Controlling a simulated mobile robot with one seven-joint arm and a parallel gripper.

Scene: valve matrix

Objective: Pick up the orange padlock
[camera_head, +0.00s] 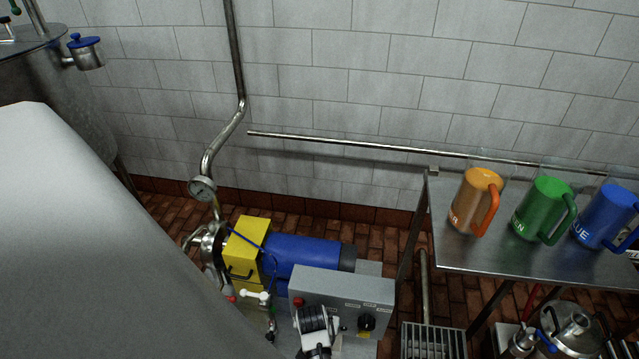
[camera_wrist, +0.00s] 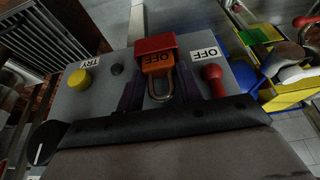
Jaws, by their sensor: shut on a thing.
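The orange padlock (camera_wrist: 157,63) shows in the middle of the wrist view, with a metal shackle on the side toward me and dark lettering on its body. A red block (camera_wrist: 155,44) sits directly against its far side. My gripper (camera_wrist: 161,84) has its two dark fingers on either side of the padlock and is shut on it. In the head view my gripper (camera_head: 316,322) is at the front of the grey control box (camera_head: 345,286). The padlock cannot be made out there. Whether it still touches the panel is unclear.
The panel carries a yellow button (camera_wrist: 79,80), a red knob (camera_wrist: 212,77) and a black knob (camera_wrist: 45,142). A blue motor (camera_head: 302,252) and yellow guard (camera_head: 246,249) stand behind the box. A steel table (camera_head: 470,262) with orange, green and blue mugs is at the right.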

